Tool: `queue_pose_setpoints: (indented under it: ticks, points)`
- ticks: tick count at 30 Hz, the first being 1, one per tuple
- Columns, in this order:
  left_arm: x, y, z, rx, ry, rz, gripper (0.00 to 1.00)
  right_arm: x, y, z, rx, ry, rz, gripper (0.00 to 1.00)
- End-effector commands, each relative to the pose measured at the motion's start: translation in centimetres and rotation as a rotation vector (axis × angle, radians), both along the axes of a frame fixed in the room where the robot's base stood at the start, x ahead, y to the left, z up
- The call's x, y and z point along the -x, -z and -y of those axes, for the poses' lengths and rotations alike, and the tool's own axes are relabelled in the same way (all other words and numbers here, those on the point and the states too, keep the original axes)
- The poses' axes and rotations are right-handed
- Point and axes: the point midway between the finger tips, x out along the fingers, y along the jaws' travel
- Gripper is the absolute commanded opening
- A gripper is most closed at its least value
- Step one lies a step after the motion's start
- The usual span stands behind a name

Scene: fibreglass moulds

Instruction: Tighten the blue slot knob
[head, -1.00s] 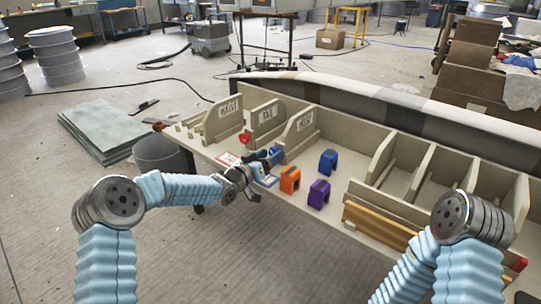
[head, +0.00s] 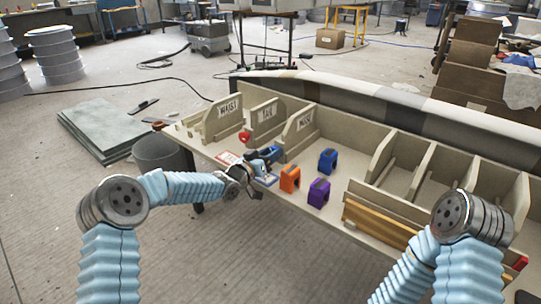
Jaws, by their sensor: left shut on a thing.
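My left gripper (head: 267,161) reaches over the front left edge of the bench and is shut on a small blue part (head: 274,152). This looks like the blue slot knob, but the gripper covers much of it, so its slot and its seat cannot be made out. A red-edged label plate (head: 228,158) lies just left of the gripper, and a blue-edged one (head: 268,180) lies under and in front of it. My right arm shows at the lower right, with its gripper out of view.
Orange (head: 290,178), purple (head: 319,193) and blue (head: 327,160) arch-shaped blocks stand right of the gripper. A red piece (head: 244,137) sits by the middle divider. Open bins (head: 425,165) fill the bench's right side.

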Motion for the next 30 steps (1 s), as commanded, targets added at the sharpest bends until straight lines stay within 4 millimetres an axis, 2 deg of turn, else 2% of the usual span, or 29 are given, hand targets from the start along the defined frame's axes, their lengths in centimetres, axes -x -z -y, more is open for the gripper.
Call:
queue_pose_setpoints:
  ticks: [11, 21, 30]
  points:
    - [0.0, 0.7, 0.0, -0.174, -0.001, 0.128, 0.13, 0.1, 4.1, -0.4, -0.008, -0.005, -0.006, 0.51]
    - [0.0, 0.6, 0.0, -0.435, 0.000, 0.317, 0.13, 0.1, 8.2, -0.6, -0.014, -0.007, -0.007, 0.51]
    - [0.1, 0.4, 0.1, -0.665, 0.000, 0.483, 0.13, 0.0, 10.8, -0.5, -0.012, -0.003, 0.000, 0.51]
